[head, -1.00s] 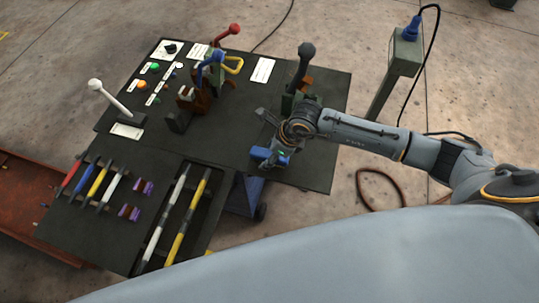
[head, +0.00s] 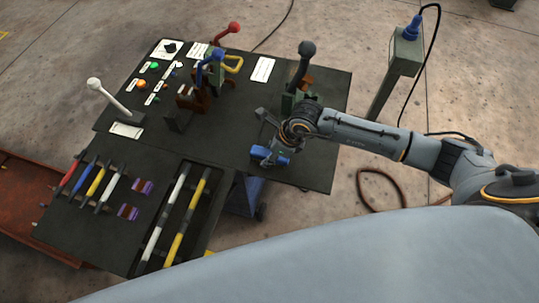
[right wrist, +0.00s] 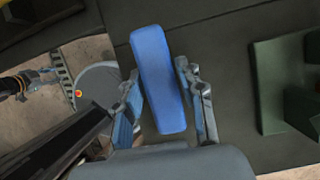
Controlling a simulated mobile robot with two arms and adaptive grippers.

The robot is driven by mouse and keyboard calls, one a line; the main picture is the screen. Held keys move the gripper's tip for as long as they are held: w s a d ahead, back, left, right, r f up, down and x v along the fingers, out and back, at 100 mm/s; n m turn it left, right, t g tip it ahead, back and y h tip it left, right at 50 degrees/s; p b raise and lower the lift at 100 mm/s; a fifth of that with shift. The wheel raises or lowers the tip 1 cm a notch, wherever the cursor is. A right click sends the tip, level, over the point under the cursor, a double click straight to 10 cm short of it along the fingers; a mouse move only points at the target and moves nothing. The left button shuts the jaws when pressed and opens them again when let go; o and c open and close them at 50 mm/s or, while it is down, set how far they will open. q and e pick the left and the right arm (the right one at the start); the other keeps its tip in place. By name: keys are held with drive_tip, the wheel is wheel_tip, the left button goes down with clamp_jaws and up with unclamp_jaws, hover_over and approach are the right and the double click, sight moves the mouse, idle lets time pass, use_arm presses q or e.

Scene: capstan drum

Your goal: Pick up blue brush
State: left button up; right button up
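The blue brush (head: 261,153) lies near the front edge of the dark panel, partly under my right gripper (head: 273,135) in the head view. In the right wrist view the brush (right wrist: 160,75) is a long blue block, slightly tilted, its far end past the fingertips. My right gripper (right wrist: 158,70) is open, with one finger on each side of the brush. The fingertips look close to its sides; I cannot tell whether they touch.
A green lever base with a dark-knobbed lever (head: 306,62) stands just behind the gripper. A white lever (head: 101,91), a red-knobbed lever (head: 233,28) and coloured rods (head: 200,205) are further left. A green post (head: 398,65) stands off the panel at right.

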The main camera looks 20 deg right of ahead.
clamp_jaws()
